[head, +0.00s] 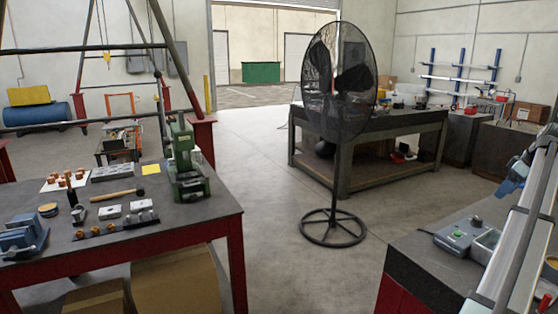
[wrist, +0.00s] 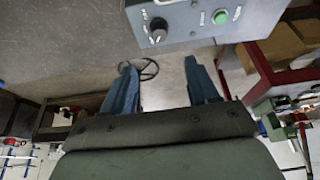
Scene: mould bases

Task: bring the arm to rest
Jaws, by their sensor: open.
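My gripper (wrist: 163,88) shows in the wrist view with two blue fingers set well apart. Nothing is between them except the distant floor and the base of a fan. A grey box (wrist: 205,20) with a black knob and a green button lies beyond the fingertips, apart from them. In the head view, a blue part (head: 514,177) shows at the right edge; I cannot tell whether it belongs to my gripper. Grey mould blocks (head: 110,212) sit on the left workbench (head: 190,219), away from that part.
A grey control box (head: 461,236) stands on the right bench (head: 425,262). A black pedestal fan (head: 340,82) stands on the floor between the benches. A green press (head: 186,165), a hammer (head: 118,195) and a blue vise (head: 20,238) are on the left bench. Open floor surrounds the fan.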

